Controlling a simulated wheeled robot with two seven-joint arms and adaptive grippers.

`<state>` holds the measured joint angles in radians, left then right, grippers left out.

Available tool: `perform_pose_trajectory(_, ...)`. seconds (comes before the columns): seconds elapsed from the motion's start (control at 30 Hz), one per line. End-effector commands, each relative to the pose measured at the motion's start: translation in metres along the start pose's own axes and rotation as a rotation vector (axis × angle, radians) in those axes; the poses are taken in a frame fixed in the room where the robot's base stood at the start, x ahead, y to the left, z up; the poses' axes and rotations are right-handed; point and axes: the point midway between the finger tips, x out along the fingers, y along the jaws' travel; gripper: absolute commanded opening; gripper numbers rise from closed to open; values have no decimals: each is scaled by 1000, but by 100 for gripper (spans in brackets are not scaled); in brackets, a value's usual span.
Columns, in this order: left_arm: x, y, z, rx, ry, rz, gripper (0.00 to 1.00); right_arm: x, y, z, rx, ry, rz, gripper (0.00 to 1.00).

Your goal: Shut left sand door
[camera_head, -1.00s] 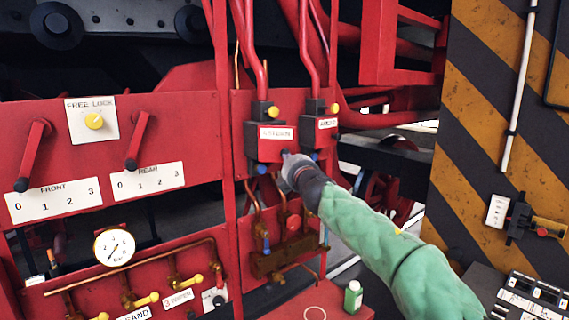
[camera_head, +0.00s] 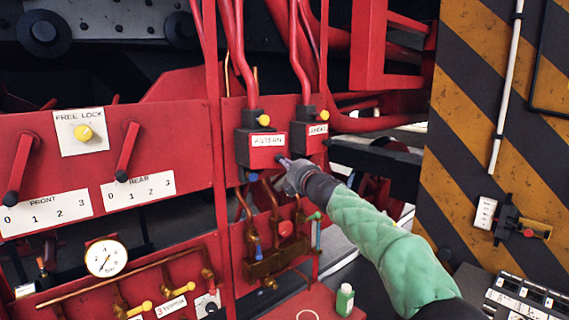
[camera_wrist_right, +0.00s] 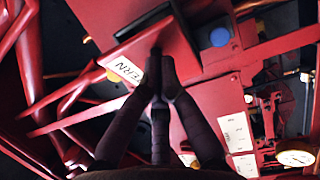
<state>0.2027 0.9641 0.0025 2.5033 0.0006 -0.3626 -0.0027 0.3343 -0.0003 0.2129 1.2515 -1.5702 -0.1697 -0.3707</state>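The left box, labelled ASTERN, has a red front door (camera_head: 267,149) on a dark housing, with a yellow knob above. I cannot tell whether this door is fully flush. In the right wrist view the red panel (camera_wrist_right: 150,45) with the partly hidden label lies right behind my fingers. My right gripper (camera_head: 285,164) is at the door's lower right corner, seemingly touching or very close. Its dark fingers (camera_wrist_right: 161,65) are together at the tips with nothing between them. A second box, labelled AHEAD (camera_head: 316,136), is just right. My left gripper is not in view.
Red pipes (camera_head: 240,45) rise above both boxes. Brass valves and copper pipes (camera_head: 262,262) sit below. A pressure gauge (camera_head: 105,258) and levers are left. A green bottle (camera_head: 345,299) stands on a red surface (camera_head: 310,304). A striped wall (camera_head: 490,120) bounds the right.

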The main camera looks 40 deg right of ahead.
Motion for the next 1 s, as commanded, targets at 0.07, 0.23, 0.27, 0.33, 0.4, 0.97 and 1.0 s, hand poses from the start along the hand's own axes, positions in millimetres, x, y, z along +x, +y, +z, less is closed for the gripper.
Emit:
perform_pose_trajectory(0.07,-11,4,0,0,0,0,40,8,2,8,1,-3,-3,0)
perform_pose_trajectory(0.23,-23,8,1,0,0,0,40,22,1,18,1,-2,-3,0)
perform_pose_trajectory(0.27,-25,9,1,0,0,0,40,24,1,20,0,-2,-2,0)
perform_pose_trajectory(0.33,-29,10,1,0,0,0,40,29,0,22,1,-1,-2,0)
perform_pose_trajectory(0.4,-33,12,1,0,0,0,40,34,0,24,0,-1,-1,0)
perform_pose_trajectory(0.97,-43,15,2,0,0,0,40,49,-3,31,0,-1,0,0)
perform_pose_trajectory(1.0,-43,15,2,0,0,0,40,49,-3,31,0,-1,0,0)
